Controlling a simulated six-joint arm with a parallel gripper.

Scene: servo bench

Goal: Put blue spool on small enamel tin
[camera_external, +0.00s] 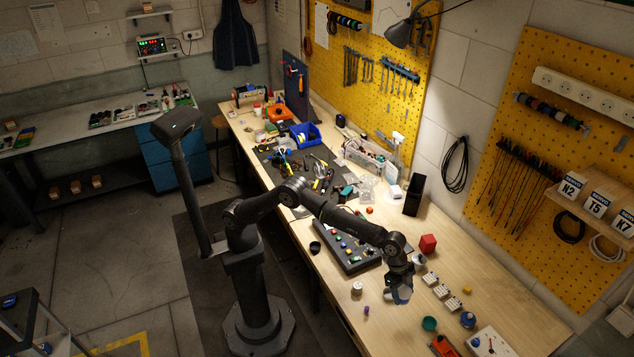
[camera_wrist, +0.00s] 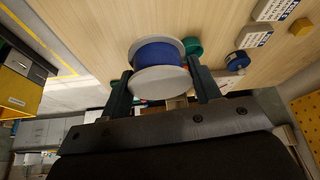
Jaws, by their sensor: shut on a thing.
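The blue spool (camera_wrist: 158,52) has a blue winding between pale flanges. In the wrist view it sits between the two fingers of my gripper (camera_wrist: 160,85), which is shut on it. In the external view my gripper (camera_external: 399,287) points down over the right part of the bench, with the spool (camera_external: 403,295) at its tip. It seems held above the wood. A small round green container (camera_external: 429,324) stands to the right and nearer the camera; it also shows in the wrist view (camera_wrist: 193,46), partly behind the spool. I cannot tell for certain whether it is the enamel tin.
A round blue item (camera_external: 467,319) stands right of the green container. White blocks (camera_external: 440,291) lie in a row right of my gripper. A small white pot (camera_external: 357,288) and purple piece (camera_external: 366,310) are to the left.

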